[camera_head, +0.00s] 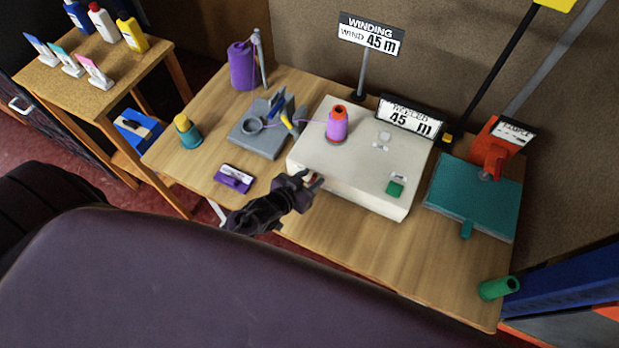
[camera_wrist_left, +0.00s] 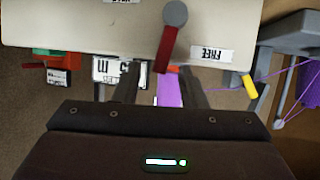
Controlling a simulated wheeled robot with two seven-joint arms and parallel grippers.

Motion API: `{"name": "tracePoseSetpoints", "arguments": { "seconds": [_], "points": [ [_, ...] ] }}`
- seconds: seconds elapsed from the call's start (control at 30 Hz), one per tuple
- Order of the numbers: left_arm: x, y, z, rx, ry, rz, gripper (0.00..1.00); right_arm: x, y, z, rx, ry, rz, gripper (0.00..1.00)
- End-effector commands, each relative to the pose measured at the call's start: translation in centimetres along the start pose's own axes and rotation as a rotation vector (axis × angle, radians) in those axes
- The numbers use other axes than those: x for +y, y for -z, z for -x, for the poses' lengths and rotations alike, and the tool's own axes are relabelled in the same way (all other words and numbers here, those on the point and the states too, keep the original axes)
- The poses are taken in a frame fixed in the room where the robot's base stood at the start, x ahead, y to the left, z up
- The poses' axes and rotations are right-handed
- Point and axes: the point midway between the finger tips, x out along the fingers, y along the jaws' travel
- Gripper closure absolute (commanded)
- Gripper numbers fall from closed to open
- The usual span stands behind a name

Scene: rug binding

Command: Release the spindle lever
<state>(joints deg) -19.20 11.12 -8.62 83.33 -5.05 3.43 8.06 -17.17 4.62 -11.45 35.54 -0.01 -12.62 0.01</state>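The cream winding machine (camera_head: 350,175) stands on the table with a purple-wound cone (camera_head: 337,125) on its top. The spindle lever, a red bar with a grey round end (camera_wrist_left: 166,45), is on the machine's front beside an upside-down FREE label (camera_wrist_left: 212,54). My left gripper (camera_head: 308,180) is at the machine's front left. In the left wrist view its two dark fingers (camera_wrist_left: 158,82) are spread apart, with the red lever's end just beyond and between them; I cannot tell whether they touch it. In the head view the gripper mostly hides the lever. My right gripper is not in view.
A grey thread stand (camera_head: 262,138), purple spool (camera_head: 241,66), and purple-white card (camera_head: 233,178) are left of the machine. A teal board (camera_head: 470,200) and green tube (camera_head: 499,288) are right. Signs (camera_head: 371,33) stand behind. The table's front strip is mostly clear.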

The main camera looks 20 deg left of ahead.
Motion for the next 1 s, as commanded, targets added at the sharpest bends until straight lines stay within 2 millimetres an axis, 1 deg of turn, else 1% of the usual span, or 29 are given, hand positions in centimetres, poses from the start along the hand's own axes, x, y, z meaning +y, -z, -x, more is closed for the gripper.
{"name": "tracePoseSetpoints", "arguments": {
  "seconds": [0.17, 0.27, 0.37, 0.5, 0.6, 0.7, 0.83, 1.0],
  "points": [
    [0.0, 0.1, 0.1, 0.002, 0.001, -0.001, 0.62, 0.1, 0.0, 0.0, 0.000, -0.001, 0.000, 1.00],
    [0.0, -0.1, 0.9, 0.001, 0.001, -0.001, 0.62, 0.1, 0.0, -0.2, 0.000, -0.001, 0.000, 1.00],
    [0.0, -0.1, 2.3, 0.001, 0.000, -0.001, 0.62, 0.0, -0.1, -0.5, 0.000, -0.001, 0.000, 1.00],
    [0.0, -0.2, 4.6, -0.001, 0.000, -0.001, 0.62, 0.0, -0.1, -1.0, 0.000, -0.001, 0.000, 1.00],
    [0.0, -0.2, 6.0, -0.001, 0.000, 0.000, 0.62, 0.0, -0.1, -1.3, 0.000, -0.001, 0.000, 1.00],
    [-0.1, -0.2, 7.0, -0.001, 0.001, -0.001, 0.62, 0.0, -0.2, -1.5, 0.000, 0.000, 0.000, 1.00],
    [0.0, -0.1, 7.7, 0.000, 0.001, -0.001, 0.62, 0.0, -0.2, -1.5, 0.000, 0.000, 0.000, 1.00],
    [0.0, 0.0, 7.8, 0.001, 0.001, 0.000, 0.62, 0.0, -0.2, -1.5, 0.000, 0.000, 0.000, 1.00]
  ]
}}
